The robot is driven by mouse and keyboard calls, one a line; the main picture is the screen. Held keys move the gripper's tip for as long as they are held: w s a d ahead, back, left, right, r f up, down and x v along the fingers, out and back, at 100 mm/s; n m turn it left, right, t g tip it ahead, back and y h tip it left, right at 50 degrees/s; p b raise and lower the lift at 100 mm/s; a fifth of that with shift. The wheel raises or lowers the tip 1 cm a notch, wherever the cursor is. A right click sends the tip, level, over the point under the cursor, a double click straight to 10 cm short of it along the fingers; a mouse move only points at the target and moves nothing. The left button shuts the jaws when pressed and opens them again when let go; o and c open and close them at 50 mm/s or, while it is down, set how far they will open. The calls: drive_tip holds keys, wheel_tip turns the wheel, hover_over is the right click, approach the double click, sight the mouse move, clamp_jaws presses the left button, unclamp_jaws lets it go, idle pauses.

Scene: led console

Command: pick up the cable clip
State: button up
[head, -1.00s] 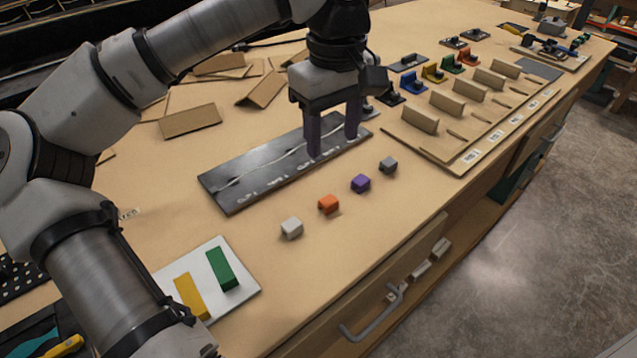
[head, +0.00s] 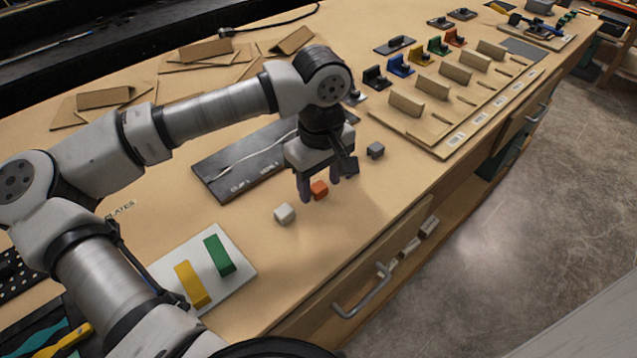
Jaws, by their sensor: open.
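A row of small blocks, which look like the cable clips, lies on the wooden bench in front of the dark labelled panel (head: 235,165). The white clip (head: 284,213) is at the near left, the orange clip (head: 319,190) to its right, and the grey clip (head: 375,150) farther right. The purple clip is hidden behind my gripper. My gripper (head: 321,185) is open and points down at the orange clip, which shows between or just beside its fingers. I cannot tell whether the fingers touch it.
A white plate (head: 240,272) with a yellow block (head: 191,284) and a green block (head: 219,256) lies at the near left. A wooden rack (head: 440,140) with upright slats stands at the right. The bench's front edge drops to a drawer handle (head: 363,293). Bare bench lies in front of the clips.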

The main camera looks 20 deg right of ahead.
drive_tip(key=shift+f, duration=0.25)
drive_tip(key=c, duration=1)
drive_tip(key=shift+c, duration=0.2)
drive_tip(key=shift+r, duration=0.1)
